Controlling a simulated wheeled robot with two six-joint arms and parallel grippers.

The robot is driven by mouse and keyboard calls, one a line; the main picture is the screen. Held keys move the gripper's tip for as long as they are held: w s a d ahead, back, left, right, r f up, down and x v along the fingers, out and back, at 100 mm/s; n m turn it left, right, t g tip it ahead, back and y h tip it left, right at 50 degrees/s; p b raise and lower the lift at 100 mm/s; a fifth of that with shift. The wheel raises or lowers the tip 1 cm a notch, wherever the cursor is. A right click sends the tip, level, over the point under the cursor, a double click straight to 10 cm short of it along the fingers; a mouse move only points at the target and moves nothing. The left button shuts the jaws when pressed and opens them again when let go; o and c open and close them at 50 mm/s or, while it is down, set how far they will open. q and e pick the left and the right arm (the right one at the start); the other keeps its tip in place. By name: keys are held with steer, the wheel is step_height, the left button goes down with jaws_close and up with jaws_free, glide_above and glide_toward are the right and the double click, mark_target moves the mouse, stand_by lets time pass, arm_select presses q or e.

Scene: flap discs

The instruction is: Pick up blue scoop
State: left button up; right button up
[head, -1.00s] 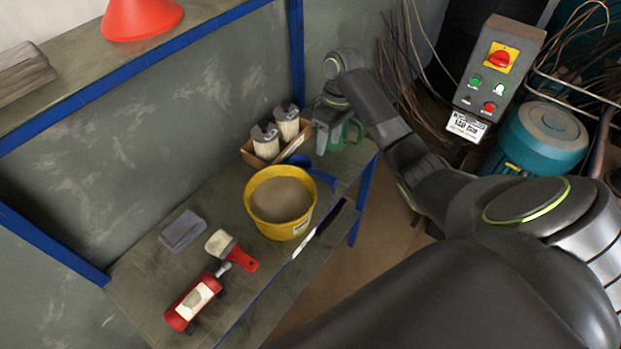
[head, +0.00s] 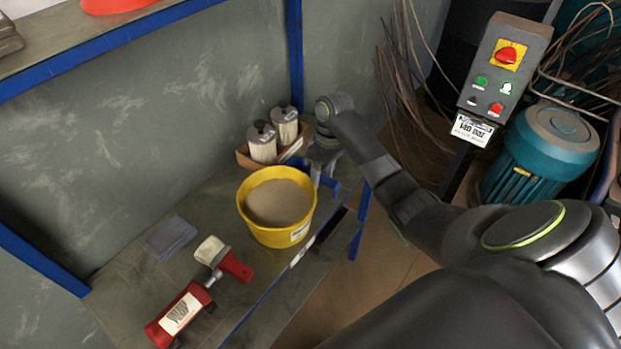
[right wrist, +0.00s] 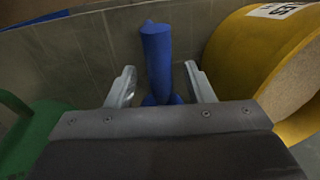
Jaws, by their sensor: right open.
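The blue scoop (head: 329,186) lies on the workbench just right of the yellow bucket, mostly hidden by my right gripper in the head view. In the right wrist view its blue handle (right wrist: 157,60) points away between the two fingers. My right gripper (right wrist: 160,88) is open, with one finger on each side of the handle and a gap to both. In the head view my right gripper (head: 317,174) hangs low over the scoop. My left gripper is not in view.
The yellow bucket (head: 260,229) of sandy material stands close beside the scoop. A box (head: 243,158) with two filter-like canisters is behind. A green object (right wrist: 35,140) is left in the wrist view. A red tool, a brush and a grey cloth lie toward the bench front.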

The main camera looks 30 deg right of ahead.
steer(key=shift+a+f, duration=0.1)
steer(key=shift+f, duration=0.35)
jaws_close()
step_height(320, 180, up, 5)
steer(key=shift+r+p, duration=0.1)
steer(key=shift+p, duration=0.4)
step_height(320, 180, up, 3)
steer(key=p, duration=0.3)
steer(key=shift+r, duration=0.2)
steer(key=shift+r+p, duration=0.75)
steer(key=shift+p, duration=0.15)
